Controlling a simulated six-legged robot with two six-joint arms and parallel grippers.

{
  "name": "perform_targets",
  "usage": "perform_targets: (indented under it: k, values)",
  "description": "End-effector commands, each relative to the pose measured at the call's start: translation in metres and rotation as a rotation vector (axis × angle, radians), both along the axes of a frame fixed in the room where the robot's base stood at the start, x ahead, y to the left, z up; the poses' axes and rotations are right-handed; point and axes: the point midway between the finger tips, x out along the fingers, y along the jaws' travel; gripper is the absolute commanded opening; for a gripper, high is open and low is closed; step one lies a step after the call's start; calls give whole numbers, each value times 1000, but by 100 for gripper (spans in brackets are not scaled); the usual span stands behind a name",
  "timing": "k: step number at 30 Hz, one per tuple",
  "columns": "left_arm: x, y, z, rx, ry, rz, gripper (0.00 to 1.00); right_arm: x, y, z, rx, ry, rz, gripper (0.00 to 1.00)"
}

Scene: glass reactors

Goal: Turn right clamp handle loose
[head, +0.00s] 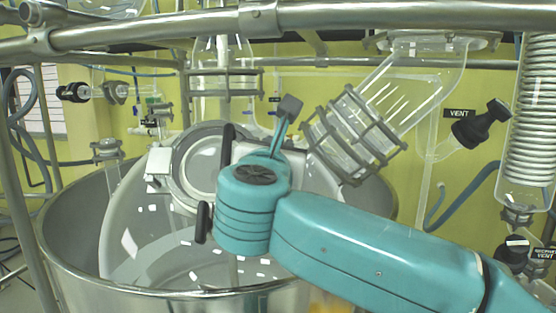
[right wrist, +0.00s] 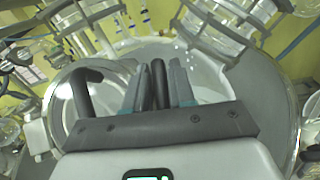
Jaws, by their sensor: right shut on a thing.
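My right gripper (head: 285,125) reaches over the glass reactor's round lid (head: 197,165), and my teal wrist covers much of it in the head view. In the right wrist view, the two grey-teal fingers of the right gripper (right wrist: 157,80) stand on either side of a dark, round-topped clamp handle (right wrist: 158,88). They are shut on it. The handle stands roughly upright in that view. Its base is hidden behind the gripper's dark bar. I cannot tell how loose the clamp is. My left gripper is not in view.
The wide steel vessel (head: 60,245) surrounds the glass reactor. A tilted glass tube in a grey cage (head: 350,135) stands close right of the gripper. A steel rail (head: 400,14) crosses above. A black vent valve (head: 482,125) is at the right.

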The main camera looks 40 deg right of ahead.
Motion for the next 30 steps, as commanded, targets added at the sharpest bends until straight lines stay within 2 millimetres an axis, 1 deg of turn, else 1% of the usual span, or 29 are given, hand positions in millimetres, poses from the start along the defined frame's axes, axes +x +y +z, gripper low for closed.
perform_targets:
  k: [1,6,16,30]
  values:
    - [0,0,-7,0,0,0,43,0,-1,-5,-19,18,19,0]
    - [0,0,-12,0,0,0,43,1,0,-4,-87,67,89,0]
    - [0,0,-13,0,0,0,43,2,1,-3,-170,125,172,0]
    - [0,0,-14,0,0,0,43,2,2,-4,-184,137,188,0]
